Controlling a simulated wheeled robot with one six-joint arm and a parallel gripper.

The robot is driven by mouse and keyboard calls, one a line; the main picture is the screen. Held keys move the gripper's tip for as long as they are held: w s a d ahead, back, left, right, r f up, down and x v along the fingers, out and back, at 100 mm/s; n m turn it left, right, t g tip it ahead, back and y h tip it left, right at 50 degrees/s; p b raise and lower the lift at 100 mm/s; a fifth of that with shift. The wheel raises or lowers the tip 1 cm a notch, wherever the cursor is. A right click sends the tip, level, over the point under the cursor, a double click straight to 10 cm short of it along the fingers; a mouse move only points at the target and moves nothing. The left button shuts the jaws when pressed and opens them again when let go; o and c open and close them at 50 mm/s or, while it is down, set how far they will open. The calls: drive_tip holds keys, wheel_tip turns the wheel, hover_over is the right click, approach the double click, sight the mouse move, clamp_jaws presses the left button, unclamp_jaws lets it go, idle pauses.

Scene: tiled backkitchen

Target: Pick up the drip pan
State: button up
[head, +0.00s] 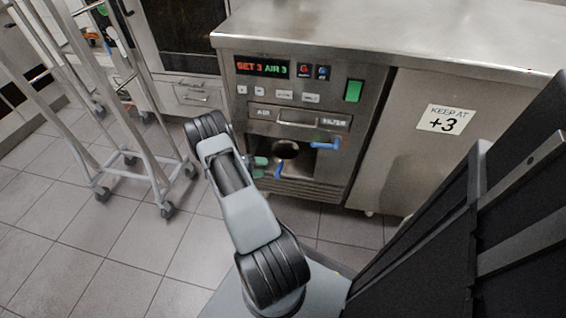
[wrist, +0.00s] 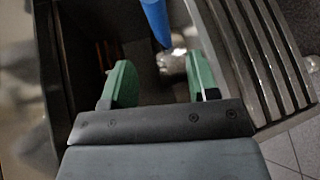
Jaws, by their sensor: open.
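I cannot make out a drip pan for certain in either view. My gripper (head: 265,168) is at the dark recess low in the steel counter's control unit. In the wrist view its two green fingers (wrist: 162,80) are apart, with no object held between them. A blue handle (wrist: 156,20) comes down just beyond the fingers, close to a shiny metal fitting (wrist: 173,62). In the head view a blue lever (head: 325,145) is at the recess's right side. My arm hides part of the recess's left side, and its inside is dark.
The slatted vent (wrist: 255,55) is close to the gripper's right in the wrist view. Above the recess are the air filter front (head: 298,118) and the control panel (head: 285,70). A wheeled metal rack (head: 135,120) stands at left. The tiled floor (head: 60,230) is clear at front left.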

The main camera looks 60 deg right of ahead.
sight(279, 166)
drive_tip(key=shift+b+x, duration=1.25)
drive_tip(key=shift+x, duration=2.85)
drive_tip(key=shift+w+f, duration=0.15)
clamp_jaws()
